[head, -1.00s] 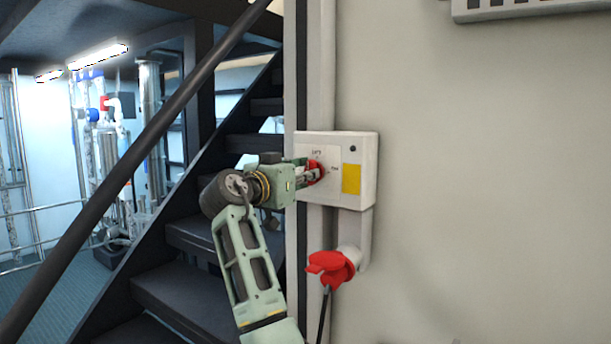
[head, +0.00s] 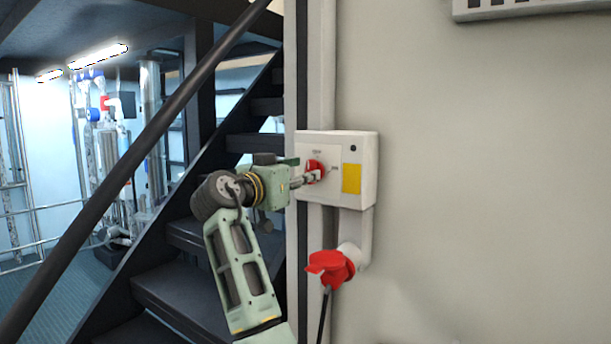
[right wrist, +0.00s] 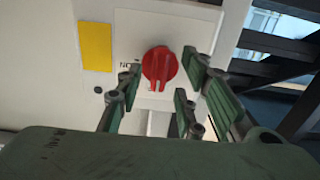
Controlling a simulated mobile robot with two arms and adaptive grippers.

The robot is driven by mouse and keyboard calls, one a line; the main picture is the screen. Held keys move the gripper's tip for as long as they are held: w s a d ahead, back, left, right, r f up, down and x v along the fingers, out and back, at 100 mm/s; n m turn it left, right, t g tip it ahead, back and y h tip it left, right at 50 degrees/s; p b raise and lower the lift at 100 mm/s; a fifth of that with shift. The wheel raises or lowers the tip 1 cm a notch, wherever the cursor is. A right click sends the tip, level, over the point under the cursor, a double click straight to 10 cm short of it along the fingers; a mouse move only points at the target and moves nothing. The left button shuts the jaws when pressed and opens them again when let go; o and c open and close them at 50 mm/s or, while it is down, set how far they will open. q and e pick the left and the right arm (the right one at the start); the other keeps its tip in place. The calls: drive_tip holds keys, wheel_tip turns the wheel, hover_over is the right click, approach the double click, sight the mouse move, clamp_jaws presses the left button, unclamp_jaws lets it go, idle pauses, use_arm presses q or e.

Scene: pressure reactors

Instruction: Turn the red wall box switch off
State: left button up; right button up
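The white wall box (head: 352,148) carries a red rotary switch (head: 315,169) on its front. My right gripper (head: 308,178) is at the switch from the left, its fingers partly in front of it. In the right wrist view, which is turned upside down, the red switch (right wrist: 160,66) shows with its grip ridge about vertical. An upside-down "ON" label sits beside it. The fingers of my right gripper (right wrist: 163,68) are spread apart, one on each side of the switch, with visible gaps. My left gripper is not in view.
A yellow label (head: 351,179) is on the box front. Below hangs a red plug connector (head: 330,266) with a black cable. A dark staircase with a handrail (head: 150,160) stands to the left.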

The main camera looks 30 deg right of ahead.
drive_tip(key=v, duration=1)
drive_tip(key=shift+a, duration=0.15)
